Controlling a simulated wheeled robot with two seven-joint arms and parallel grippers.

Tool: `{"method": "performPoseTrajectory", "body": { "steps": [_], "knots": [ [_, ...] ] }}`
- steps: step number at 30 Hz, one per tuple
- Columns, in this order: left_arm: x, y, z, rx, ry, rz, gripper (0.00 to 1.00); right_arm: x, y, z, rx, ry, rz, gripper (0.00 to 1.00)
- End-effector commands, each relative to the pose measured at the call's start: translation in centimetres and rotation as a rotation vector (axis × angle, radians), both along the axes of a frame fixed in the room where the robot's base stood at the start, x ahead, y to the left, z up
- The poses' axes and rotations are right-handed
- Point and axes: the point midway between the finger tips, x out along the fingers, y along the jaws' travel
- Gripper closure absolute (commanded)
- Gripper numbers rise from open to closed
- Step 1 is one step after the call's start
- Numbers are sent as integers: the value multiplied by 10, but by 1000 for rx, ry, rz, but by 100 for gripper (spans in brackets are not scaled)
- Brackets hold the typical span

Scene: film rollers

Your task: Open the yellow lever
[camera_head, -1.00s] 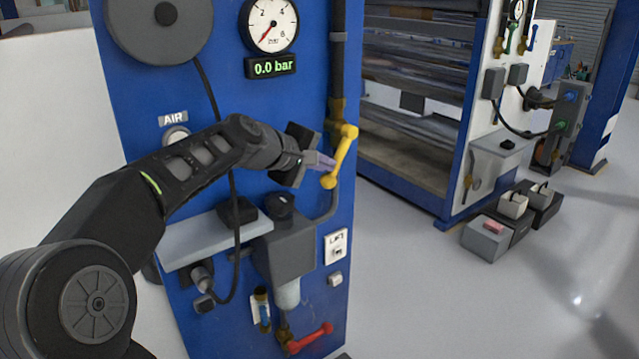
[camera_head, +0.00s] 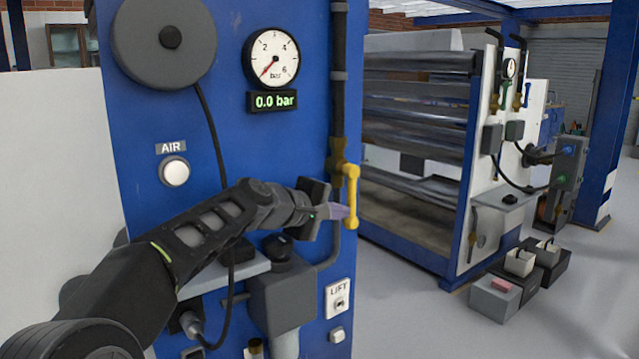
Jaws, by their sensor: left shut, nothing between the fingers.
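The yellow lever (camera_head: 352,190) is on a brass valve (camera_head: 338,160) in the dark vertical pipe at the right edge of the blue panel. It hangs almost straight down, its rounded end lowest. My left gripper (camera_head: 343,212) is shut and empty. Its purple-grey fingertips are at the left side of the lever's lower end, touching it or very close; I cannot tell which. The gauge (camera_head: 270,60) needle is low and the display (camera_head: 273,101) below reads 0.0 bar. My right gripper is not in view.
The blue panel (camera_head: 290,150) carries a hose reel (camera_head: 164,40), a white AIR button (camera_head: 174,172), a grey box (camera_head: 285,295) and a LIFT switch (camera_head: 339,299).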

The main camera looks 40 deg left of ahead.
Motion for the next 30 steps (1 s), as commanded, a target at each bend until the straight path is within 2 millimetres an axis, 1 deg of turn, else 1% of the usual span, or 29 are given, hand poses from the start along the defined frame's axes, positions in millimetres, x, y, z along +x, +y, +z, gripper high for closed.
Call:
{"method": "performPoseTrajectory", "body": {
  "steps": [1,11,16,20,27,30],
  "knots": [
    [1,-2,-3,-1,4,-3,100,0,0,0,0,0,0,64],
    [2,-2,-4,-1,6,-4,100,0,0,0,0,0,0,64],
    [-4,-2,-1,-1,4,-4,100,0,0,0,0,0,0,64],
    [-18,0,6,-1,2,-3,100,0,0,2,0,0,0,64],
    [-56,4,21,0,-1,1,100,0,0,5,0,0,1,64],
    [-67,6,25,1,-2,1,100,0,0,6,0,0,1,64]
  ]
}}
